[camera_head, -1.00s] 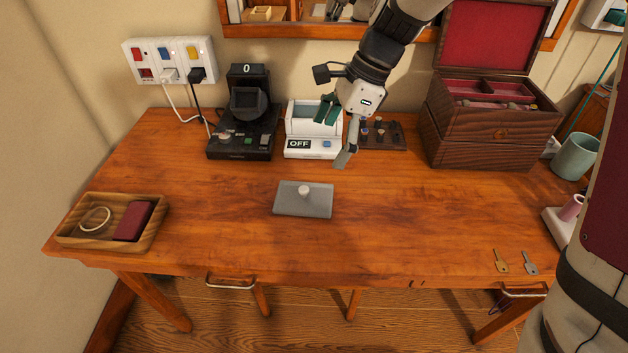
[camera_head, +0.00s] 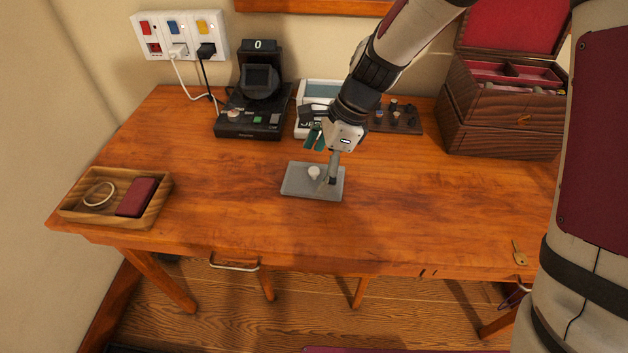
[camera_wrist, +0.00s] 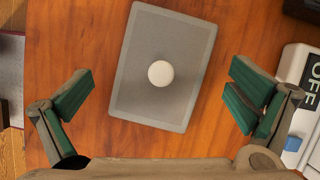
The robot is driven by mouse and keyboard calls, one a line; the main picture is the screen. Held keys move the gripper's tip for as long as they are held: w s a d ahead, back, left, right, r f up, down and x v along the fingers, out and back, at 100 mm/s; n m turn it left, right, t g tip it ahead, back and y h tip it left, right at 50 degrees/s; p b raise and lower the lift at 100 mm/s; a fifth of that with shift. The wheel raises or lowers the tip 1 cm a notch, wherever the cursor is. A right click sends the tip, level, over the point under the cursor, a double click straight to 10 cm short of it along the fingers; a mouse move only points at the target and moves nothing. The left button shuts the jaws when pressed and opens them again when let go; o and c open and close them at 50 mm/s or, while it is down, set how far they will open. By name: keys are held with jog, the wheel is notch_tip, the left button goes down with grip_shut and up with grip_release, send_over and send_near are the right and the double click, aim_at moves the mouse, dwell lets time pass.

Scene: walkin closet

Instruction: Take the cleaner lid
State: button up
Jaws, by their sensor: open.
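The cleaner lid (camera_head: 298,184) is a flat grey rectangular plate with a round white knob (camera_head: 314,173) on top. It lies on the wooden desk in front of the white cleaner (camera_head: 322,90). My gripper (camera_head: 324,160) is over the lid's back and right part, in front of the cleaner. In the wrist view the lid (camera_wrist: 140,92) and its knob (camera_wrist: 160,74) show ahead of and between the green-padded fingers of my gripper (camera_wrist: 160,102). The fingers are spread wide and hold nothing. Part of the cleaner is hidden by my arm in the head view.
A black device (camera_head: 254,112) with a small screen stands left of the cleaner. A wooden tray (camera_head: 77,212) holds a ring and a dark red item at left. A wooden box (camera_head: 500,135) stands open at back right. The desk's middle right is clear.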

jog(key=shift+a+f, duration=0.25)
jog(key=shift+f, duration=0.45)
jog(key=shift+s, duration=0.1)
jog(key=c, duration=1.3)
jog(key=shift+c, duration=0.5)
